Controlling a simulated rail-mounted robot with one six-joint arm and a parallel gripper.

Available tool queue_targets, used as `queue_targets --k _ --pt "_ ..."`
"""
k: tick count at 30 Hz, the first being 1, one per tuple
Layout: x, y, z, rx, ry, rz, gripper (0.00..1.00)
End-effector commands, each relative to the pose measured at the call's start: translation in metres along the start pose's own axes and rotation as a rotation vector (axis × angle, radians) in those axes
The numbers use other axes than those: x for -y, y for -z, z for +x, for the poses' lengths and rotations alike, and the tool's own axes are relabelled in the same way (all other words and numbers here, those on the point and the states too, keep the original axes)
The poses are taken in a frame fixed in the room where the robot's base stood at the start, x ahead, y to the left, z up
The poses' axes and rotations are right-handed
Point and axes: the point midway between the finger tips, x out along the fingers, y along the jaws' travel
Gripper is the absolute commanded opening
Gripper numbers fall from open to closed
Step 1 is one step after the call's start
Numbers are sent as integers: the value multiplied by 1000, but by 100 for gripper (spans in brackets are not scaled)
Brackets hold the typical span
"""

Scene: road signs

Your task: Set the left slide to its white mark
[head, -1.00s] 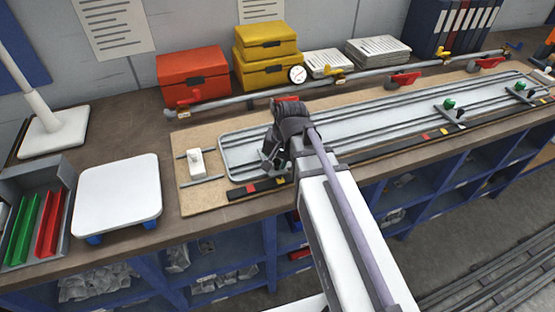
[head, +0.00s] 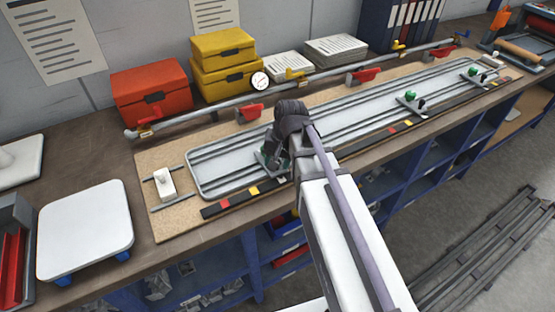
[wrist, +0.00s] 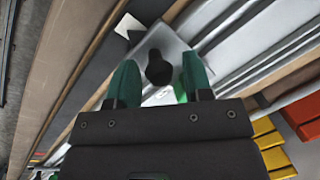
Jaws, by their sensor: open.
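The left slide's grey plate (head: 263,160) sits on the rails, partly hidden behind my gripper (head: 272,155). A white mark (wrist: 128,25) lies on the dark strip (wrist: 108,42) close beside the plate's edge. In the head view, red (head: 223,201) and yellow (head: 253,190) marks show on the strip.
Two more slides with green knobs (head: 410,97) (head: 474,72) stand farther right on the rails. A white block (head: 165,184) stands at the board's left end. Red (head: 152,92) and yellow (head: 225,65) boxes stand at the back.

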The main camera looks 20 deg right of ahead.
Motion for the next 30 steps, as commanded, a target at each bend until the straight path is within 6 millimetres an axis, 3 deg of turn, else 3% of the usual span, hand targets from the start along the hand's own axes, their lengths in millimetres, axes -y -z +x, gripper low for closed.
queue_targets --k 11,14,24,30 --pt "0 0 -6 0 0 0 54" --pt "1 0 -20 0 0 1 54" --pt "2 0 -101 0 0 1 54" --pt "1 0 -110 0 0 0 54"
